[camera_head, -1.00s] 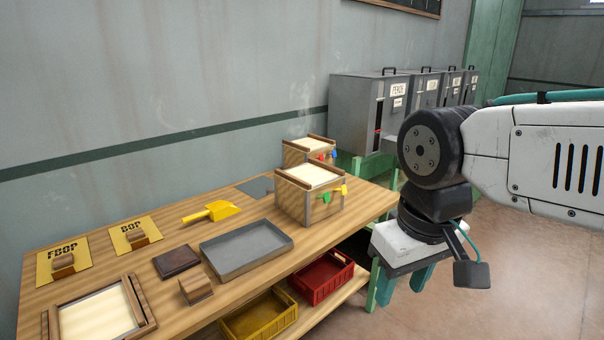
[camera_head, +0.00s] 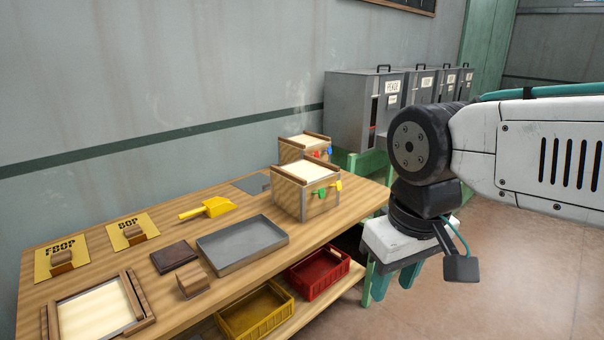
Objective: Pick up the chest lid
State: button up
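Several grey metal chests stand in a row at the back by the wall. The nearest chest (camera_head: 346,116) has a flat top with a black handle, which I take as its lid (camera_head: 366,72). The other chests (camera_head: 419,90) behind it have similar handles and white labels. Which lid is meant cannot be told. My gripper (camera_head: 396,279) hangs pointing down at the right end of the table, lower in the picture and nearer than the chests. Its two teal fingers are apart, with nothing seen between them. The fingers' far sides are partly hidden.
A wooden table (camera_head: 353,203) holds wooden boxes (camera_head: 292,203), a grey tray (camera_head: 242,243), a yellow scoop (camera_head: 209,207) and wooden blocks. Red (camera_head: 318,271) and yellow (camera_head: 256,311) crates sit on its lower shelf. The floor (camera_head: 500,290) at right is clear.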

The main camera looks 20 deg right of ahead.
aim_at(307, 171)
jog(key=u, duration=0.5)
jog(key=k, duration=1.2)
jog(key=u, duration=0.55)
jog(key=i, duration=0.9)
jog(key=z, duration=0.5)
jog(key=i, duration=1.05)
jog(key=z, duration=1.5)
jog(key=i, duration=0.65)
jog(key=z, duration=0.65)
